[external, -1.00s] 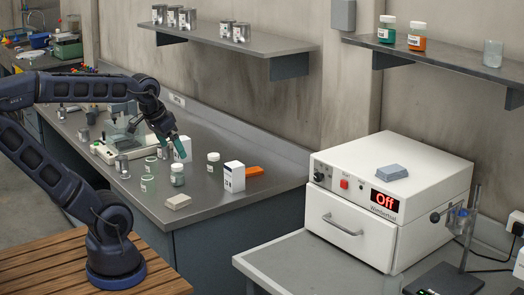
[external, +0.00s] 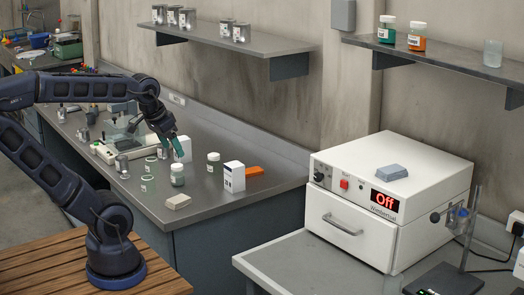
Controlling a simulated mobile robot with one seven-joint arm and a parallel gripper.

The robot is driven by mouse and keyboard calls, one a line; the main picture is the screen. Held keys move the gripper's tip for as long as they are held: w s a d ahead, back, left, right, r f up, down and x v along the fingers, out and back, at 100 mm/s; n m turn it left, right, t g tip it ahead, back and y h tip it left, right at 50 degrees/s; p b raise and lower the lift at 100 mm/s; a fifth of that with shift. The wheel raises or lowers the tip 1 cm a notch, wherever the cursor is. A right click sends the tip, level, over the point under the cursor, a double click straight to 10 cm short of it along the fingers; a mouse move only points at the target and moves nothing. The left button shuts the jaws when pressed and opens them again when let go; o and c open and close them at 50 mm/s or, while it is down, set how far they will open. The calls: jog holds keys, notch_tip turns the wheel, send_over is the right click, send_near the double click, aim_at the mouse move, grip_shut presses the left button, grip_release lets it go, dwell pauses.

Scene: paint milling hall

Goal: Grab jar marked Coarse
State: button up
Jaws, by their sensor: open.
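My gripper (external: 172,142) hangs over the grey bench with its green-tipped fingers pointing down, open and empty. It is above and behind several small jars. A white-capped jar with green contents (external: 177,175) stands below it towards the front. A similar white-capped jar (external: 213,162) stands to the right. A clear jar with a pale label (external: 147,183) and another clear jar (external: 151,165) stand to the left. The labels are too small to read, so I cannot tell which jar is marked Coarse.
A white box (external: 234,177), an orange object (external: 254,171) and a beige block (external: 178,202) lie near the jars. A balance-like device (external: 104,153) stands at the left. A white oven (external: 390,200) reading "Off" stands on the right table. Shelves (external: 235,40) hold cans above.

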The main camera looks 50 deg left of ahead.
jog(key=w+a+f, duration=0.4)
jog(key=w+a, duration=0.4)
jog(key=w, duration=0.1)
jog(key=n+y, duration=0.2)
jog(key=n, duration=0.2)
send_near(149, 179)
jog(key=a, duration=0.3)
jog(key=shift+n, duration=0.3)
jog(key=shift+w+d+x, duration=0.1)
jog(key=shift+w+x, duration=0.05)
jog(key=shift+x, duration=2.8)
jog(key=shift+w+d+x, duration=0.1)
jog(key=shift+w+x, duration=0.05)
jog(key=shift+x, duration=2.8)
jog(key=c, duration=1)
